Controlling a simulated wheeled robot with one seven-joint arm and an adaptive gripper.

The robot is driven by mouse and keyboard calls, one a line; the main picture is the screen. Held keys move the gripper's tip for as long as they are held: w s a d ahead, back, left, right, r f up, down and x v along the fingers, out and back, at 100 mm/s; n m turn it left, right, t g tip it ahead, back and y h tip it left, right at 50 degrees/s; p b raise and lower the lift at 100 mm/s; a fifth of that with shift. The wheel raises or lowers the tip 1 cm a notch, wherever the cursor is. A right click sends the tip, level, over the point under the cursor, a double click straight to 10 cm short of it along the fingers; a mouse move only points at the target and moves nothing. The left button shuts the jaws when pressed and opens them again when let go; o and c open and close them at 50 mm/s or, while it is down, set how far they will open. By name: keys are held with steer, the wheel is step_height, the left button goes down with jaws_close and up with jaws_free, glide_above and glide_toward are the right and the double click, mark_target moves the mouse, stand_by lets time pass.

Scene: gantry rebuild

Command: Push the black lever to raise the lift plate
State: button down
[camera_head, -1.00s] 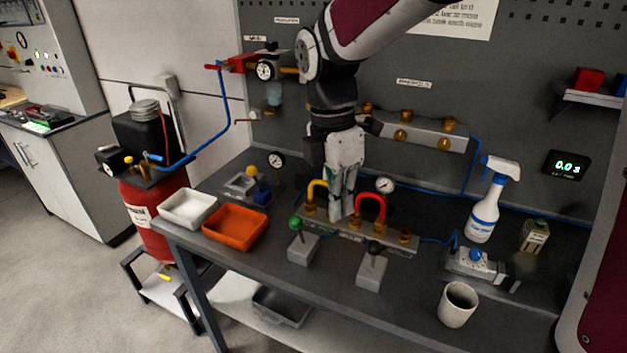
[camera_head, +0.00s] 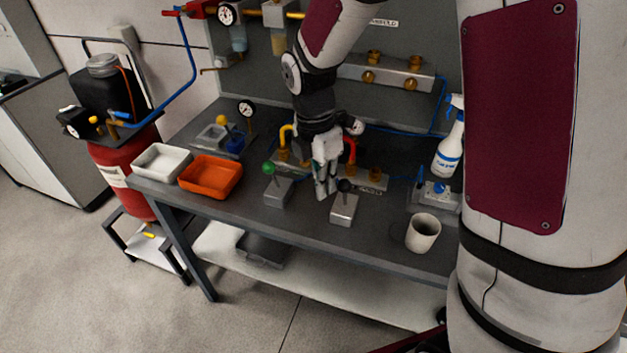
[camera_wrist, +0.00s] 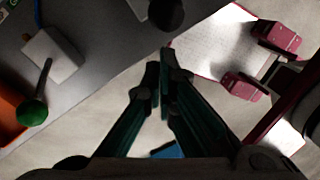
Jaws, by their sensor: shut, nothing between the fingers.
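The black lever's knob (camera_head: 345,187) stands on a small grey block (camera_head: 343,209) near the table's front. In the wrist view the dark knob (camera_wrist: 166,12) is at the top edge, just beyond my fingertips. My gripper (camera_head: 325,195) points down, shut and empty, just left of the black lever in the head view; I cannot tell whether it touches. In the wrist view my gripper (camera_wrist: 162,65) has its fingers together. The green-knobbed lever (camera_head: 269,168) stands to the left on its own block. I cannot make out the lift plate for sure.
A manifold with yellow and red hoses (camera_head: 350,152) lies behind the levers. An orange tray (camera_head: 211,190) and a white tray (camera_head: 161,176) are at the left. A cup (camera_head: 422,246) and spray bottle (camera_head: 449,158) are at the right. A gauge device (camera_head: 246,110) stands behind.

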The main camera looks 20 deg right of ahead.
steer(key=shift+w+d, duration=0.15)
steer(key=shift+d, duration=0.2)
steer(key=shift+w, duration=0.1)
